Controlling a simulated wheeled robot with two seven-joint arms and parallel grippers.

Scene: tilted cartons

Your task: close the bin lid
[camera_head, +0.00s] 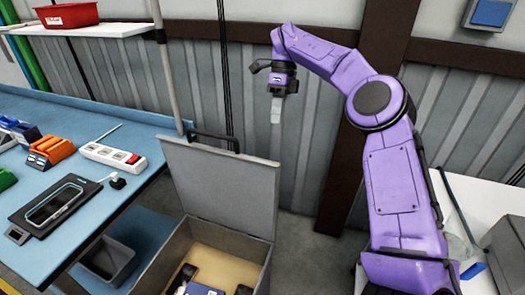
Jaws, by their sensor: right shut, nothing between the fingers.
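The bin (262,272) is a grey box on the floor at the bottom centre, with its lid (220,185) open and standing up, leaning back. A dark handle (213,138) sits on the lid's top edge. The bin holds several small dark and blue items on a tan bottom. My right gripper (276,118) hangs from the purple arm, fingers pointing down, shut and empty. In the picture it is above and right of the lid's top edge, with no visible contact. My left gripper is out of view.
A blue workbench (100,215) at left carries a power strip (112,156), a phone-like device (55,201) and orange and blue items. A metal post (166,70) rises behind it. A grey tub (108,260) is below. A white table (480,200) stands at right.

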